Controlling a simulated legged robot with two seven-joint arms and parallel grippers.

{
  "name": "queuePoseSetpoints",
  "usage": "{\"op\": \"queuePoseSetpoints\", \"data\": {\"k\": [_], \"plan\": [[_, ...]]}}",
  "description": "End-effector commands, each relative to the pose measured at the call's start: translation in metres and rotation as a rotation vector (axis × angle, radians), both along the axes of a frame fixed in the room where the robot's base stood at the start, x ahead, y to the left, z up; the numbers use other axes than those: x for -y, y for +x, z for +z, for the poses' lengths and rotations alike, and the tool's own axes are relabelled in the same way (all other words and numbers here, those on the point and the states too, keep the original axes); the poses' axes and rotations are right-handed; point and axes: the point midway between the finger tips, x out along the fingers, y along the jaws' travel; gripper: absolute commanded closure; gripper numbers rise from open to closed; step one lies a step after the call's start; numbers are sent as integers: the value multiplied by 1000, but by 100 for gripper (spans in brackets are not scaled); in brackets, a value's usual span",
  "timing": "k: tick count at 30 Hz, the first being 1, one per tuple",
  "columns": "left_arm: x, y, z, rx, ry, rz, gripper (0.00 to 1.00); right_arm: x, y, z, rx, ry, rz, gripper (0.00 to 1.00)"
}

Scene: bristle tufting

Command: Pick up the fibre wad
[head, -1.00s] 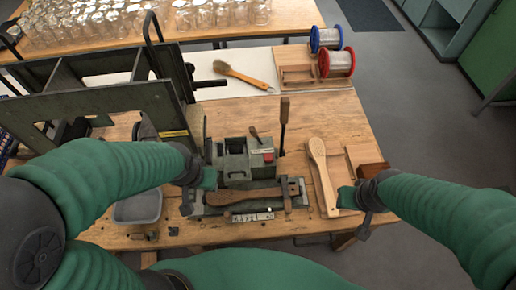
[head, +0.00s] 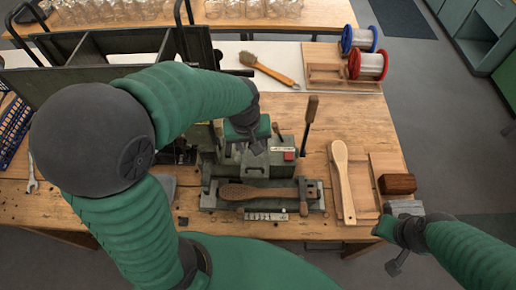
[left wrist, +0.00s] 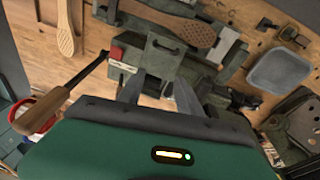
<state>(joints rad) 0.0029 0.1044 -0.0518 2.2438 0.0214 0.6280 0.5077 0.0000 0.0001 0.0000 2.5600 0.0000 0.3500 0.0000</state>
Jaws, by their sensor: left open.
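I cannot make out a separate fibre wad in either current view. My left gripper (head: 257,143) reaches over the green machine block (head: 256,163) at the table's middle. In the left wrist view my left gripper (left wrist: 158,94) shows two grey fingers apart, with nothing seen between them, pointing at the machine. A brown brush body with rows of holes (head: 262,192) lies in the fixture in front of the block, and also shows in the wrist view (left wrist: 180,27). My right gripper (head: 392,236) is near the table's front right edge, its jaw state unclear.
A lever with a wooden handle (head: 309,110) stands upright right of the block. A pale wooden brush body (head: 342,178) and a brown wood block (head: 397,183) lie to the right. A grey tray (left wrist: 279,68) lies on the table. Two wire spools (head: 368,64) stand behind.

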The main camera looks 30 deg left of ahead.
Motion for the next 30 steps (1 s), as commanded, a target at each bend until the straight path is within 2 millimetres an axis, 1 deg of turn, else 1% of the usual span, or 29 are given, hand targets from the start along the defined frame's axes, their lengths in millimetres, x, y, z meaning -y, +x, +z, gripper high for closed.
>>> {"op": "queuePoseSetpoints", "data": {"k": [1, 5, 8, 9, 12, 15, 17, 20, 23, 27, 30], "plan": [[-3, 11, -7, -6, -14, 87, 58, 0, 0, -14, 0, 0, 0, 68], [-13, 38, -5, -39, -54, 379, 58, 0, 0, -36, 0, 0, 0, 68], [-23, 62, -4, -69, -86, 672, 58, 0, 0, -59, 0, 0, 0, 68], [-28, 71, -2, -82, -97, 806, 58, 0, 0, -69, 0, 0, 0, 68], [-38, 88, 7, -110, -116, 1132, 58, 0, 0, -90, 0, 0, 0, 68], [-44, 96, 18, -124, -120, 1345, 58, 0, 0, -99, 0, 0, 0, 68], [-45, 98, 22, -128, -121, 1412, 58, 0, 0, -100, 0, 0, 0, 68], [-45, 97, 15, -134, -118, 1446, 58, 0, 0, -101, 0, 0, 0, 68], [-45, 96, -8, -136, -118, 1445, 58, 0, 0, -105, 1, 0, 0, 68], [-45, 97, -46, -137, -117, 1443, 58, 0, 0, -110, 0, 0, 0, 68], [-45, 97, -69, -136, -118, 1442, 58, 0, 0, -113, 0, 0, 0, 68]]}}
